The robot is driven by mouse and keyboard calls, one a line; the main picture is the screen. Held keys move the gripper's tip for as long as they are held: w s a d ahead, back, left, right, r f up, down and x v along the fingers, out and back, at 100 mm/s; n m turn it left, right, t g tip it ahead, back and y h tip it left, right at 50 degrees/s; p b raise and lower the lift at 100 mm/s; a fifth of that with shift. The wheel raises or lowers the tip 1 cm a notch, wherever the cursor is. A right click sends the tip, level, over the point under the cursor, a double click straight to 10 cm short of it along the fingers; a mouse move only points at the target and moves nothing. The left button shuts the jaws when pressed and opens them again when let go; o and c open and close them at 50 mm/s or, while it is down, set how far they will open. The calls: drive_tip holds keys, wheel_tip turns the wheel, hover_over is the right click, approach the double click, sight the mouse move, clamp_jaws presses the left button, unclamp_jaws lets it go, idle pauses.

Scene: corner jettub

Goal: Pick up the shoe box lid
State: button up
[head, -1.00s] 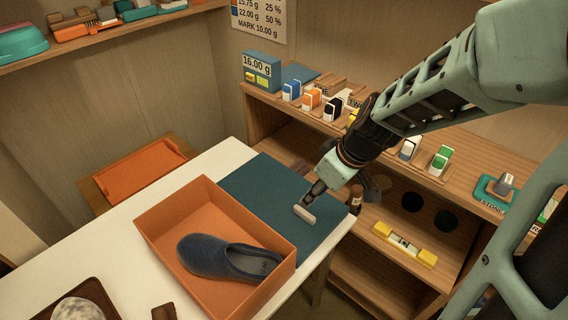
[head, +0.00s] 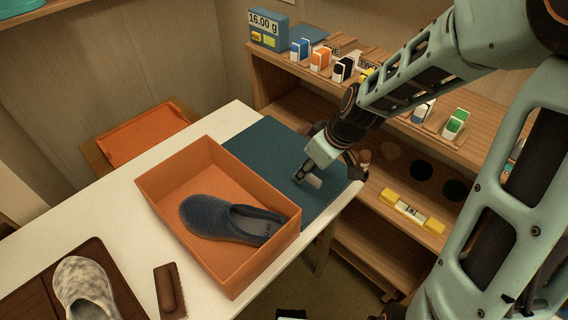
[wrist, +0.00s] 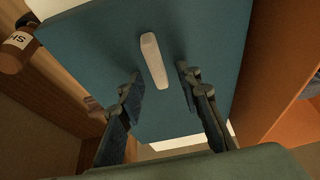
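An orange shallow tray-like piece (head: 148,135), which looks like the shoe box lid, lies on a low wooden seat beyond the table's far left edge. The open orange shoe box (head: 165,185) stands on the white table with a dark blue shoe (head: 215,218) in it. My gripper (head: 308,174) is over the teal mat (head: 255,148), right of the box. In the wrist view my gripper (wrist: 160,78) is open, with a pale bar (wrist: 152,55) showing between its fingers, apart from both. The bar appears to lie on the mat.
A wooden shelf unit (head: 283,75) with small coloured items and a yellow level (head: 412,211) stands right of the table. A mottled shoe (head: 82,285) on a brown board and a brown brush-like piece (head: 169,290) are at the front left.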

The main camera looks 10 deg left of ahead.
drive_tip(key=shift+c, duration=0.3)
clamp_jaws()
drive_tip(key=shift+r, duration=0.1)
